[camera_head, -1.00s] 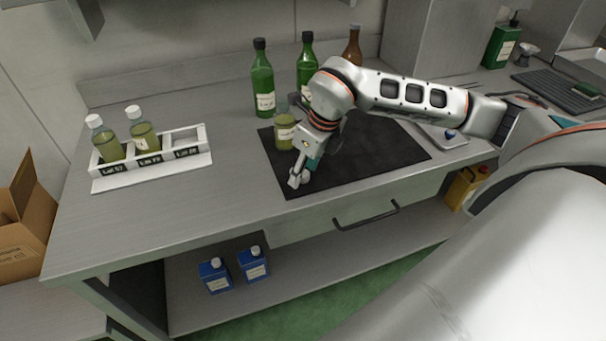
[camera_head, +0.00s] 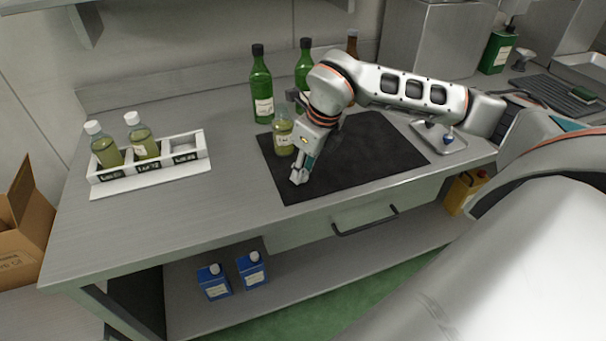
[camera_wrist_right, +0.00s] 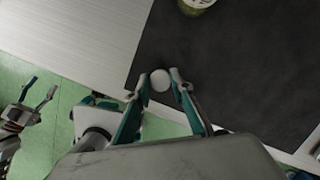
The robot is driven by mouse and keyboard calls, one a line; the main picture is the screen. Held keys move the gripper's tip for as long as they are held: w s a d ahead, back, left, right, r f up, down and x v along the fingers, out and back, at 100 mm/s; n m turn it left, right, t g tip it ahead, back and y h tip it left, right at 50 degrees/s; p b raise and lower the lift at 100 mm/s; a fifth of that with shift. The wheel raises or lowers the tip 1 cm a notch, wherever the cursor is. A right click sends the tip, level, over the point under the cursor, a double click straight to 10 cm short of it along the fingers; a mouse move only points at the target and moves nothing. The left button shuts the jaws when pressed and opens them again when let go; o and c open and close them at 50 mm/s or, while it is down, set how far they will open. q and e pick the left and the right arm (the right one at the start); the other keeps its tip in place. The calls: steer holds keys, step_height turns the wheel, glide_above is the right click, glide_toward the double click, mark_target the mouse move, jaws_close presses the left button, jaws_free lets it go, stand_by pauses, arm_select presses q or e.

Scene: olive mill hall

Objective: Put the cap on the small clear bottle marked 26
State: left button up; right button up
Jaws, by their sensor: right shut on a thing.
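The small clear bottle (camera_head: 283,138) holds yellow-green liquid and stands upright on the black mat; its label is too small to read. No white cap shows on its neck. In the right wrist view only its lower part (camera_wrist_right: 198,5) shows, at the top edge. My right gripper (camera_head: 299,176) is over the near left part of the mat, in front of the bottle and apart from it. It is shut on a round white cap (camera_wrist_right: 160,80), held between the fingertips. My left gripper (camera_wrist_right: 40,100) shows open and empty at the left of the right wrist view, above the floor.
A white rack (camera_head: 150,170) holds two white-capped bottles; its right slot is empty. Tall green bottles (camera_head: 262,88) and a brown one stand behind the black mat (camera_head: 375,150). A small tray (camera_head: 440,140) lies to the right. The counter between rack and mat is clear.

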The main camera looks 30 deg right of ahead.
arm_select(q)
steer(key=shift+r+p, duration=0.45)
steer(key=shift+r, duration=0.1)
arm_select(e)
step_height(320, 180, up, 18)
steer(key=shift+f, duration=0.15)
steer(key=s+a+f+n+g, duration=0.1)
steer(key=f+n, duration=0.3)
steer(key=n, duration=0.5)
steer(key=s+a+f+n+g, duration=0.1)
steer(key=a+f+n+g, duration=0.2)
steer(key=n, duration=0.7)
steer(key=s+a+f+n+g, duration=0.1)
steer(key=a+f+n+g, duration=0.1)
steer(key=f+n, duration=0.4)
steer(key=shift+a+f+n, duration=0.15)
steer(key=shift+a+n, duration=0.05)
steer(key=shift+n, duration=0.7)
steer(key=shift+a+f+n, duration=0.15)
steer(key=shift+a+n, duration=0.05)
steer(key=shift+n, duration=0.7)
steer(key=n, duration=0.1)
steer(key=f+n, duration=0.1)
steer(key=n+h, duration=0.1)
steer(key=shift+s+a+f, duration=0.2)
steer(key=shift+s+f, duration=0.05)
steer(key=shift+s, duration=0.05)
